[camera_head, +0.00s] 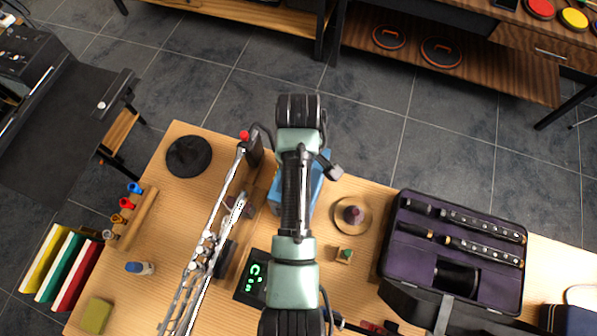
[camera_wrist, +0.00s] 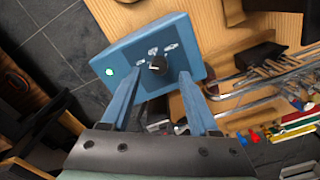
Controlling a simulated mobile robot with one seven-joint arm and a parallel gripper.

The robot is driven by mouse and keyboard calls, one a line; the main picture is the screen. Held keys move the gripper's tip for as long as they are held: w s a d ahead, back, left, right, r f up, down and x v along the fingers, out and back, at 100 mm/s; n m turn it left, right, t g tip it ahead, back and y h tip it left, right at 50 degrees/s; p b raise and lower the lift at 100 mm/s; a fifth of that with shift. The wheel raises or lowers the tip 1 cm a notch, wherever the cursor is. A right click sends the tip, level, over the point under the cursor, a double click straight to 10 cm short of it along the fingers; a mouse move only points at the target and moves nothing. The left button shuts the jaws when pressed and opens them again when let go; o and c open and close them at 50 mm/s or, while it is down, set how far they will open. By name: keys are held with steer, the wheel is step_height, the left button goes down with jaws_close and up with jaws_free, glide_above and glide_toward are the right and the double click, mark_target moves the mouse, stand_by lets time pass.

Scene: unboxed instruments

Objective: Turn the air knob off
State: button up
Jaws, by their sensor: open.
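The air knob (camera_wrist: 157,66) is a small black knob with a light pointer mark, on the face of a blue box (camera_wrist: 118,54) in the wrist view. White printed labels lie around it, and a green light (camera_wrist: 109,71) glows near the box's left edge. My gripper (camera_wrist: 160,73) is open, its two blue fingers spread to either side of the knob. I cannot tell whether they touch it. In the head view, my arm covers most of the blue box (camera_head: 319,182) and hides the knob.
A round brass piece (camera_head: 352,214) and an open purple-lined case (camera_head: 405,255) lie to the right.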

steer(key=shift+f, duration=1.65)
jaws_close()
